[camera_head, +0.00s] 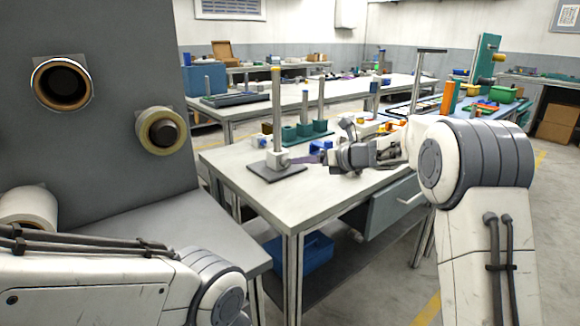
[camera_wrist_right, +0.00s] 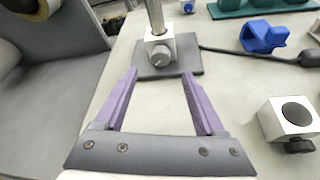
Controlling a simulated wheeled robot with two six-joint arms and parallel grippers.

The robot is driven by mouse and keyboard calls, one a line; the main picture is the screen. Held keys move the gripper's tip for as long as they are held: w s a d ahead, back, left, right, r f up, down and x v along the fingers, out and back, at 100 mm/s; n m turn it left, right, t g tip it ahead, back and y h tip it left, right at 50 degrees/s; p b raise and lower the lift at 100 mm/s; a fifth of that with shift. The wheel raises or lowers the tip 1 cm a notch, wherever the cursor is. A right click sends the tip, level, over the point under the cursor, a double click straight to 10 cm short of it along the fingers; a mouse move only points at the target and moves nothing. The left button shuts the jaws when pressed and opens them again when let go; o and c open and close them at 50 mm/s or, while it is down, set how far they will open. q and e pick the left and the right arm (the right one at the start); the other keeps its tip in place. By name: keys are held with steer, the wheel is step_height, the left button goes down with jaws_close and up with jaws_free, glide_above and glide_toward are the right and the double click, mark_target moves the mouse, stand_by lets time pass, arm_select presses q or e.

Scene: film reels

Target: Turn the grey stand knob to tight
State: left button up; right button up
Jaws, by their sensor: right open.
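The stand has a dark flat base (camera_head: 262,173), a white block (camera_head: 272,160) and an upright metal rod (camera_head: 276,110) near the left end of the white table. In the right wrist view the round grey knob (camera_wrist_right: 160,56) sits on the block's near face. My right gripper (camera_wrist_right: 158,76) is open, its purple fingers apart and empty. The knob lies beyond the fingertips, between their lines, with no contact visible. In the head view the right gripper (camera_head: 305,160) is just right of the block. My left gripper is out of view; only its arm shows. No tight mark is legible.
A teal stand (camera_head: 300,131) stands behind on the table. A blue clamp-like piece (camera_wrist_right: 264,37) lies to the right, and a white block with a dark knob (camera_wrist_right: 290,118) sits right of the gripper. A grey panel with reels (camera_head: 125,60) rises at left.

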mark_target(289, 163)
steer(key=x, duration=0.7)
steer(key=shift+w+a+f, duration=0.1)
steer(key=shift+w+f, duration=0.1)
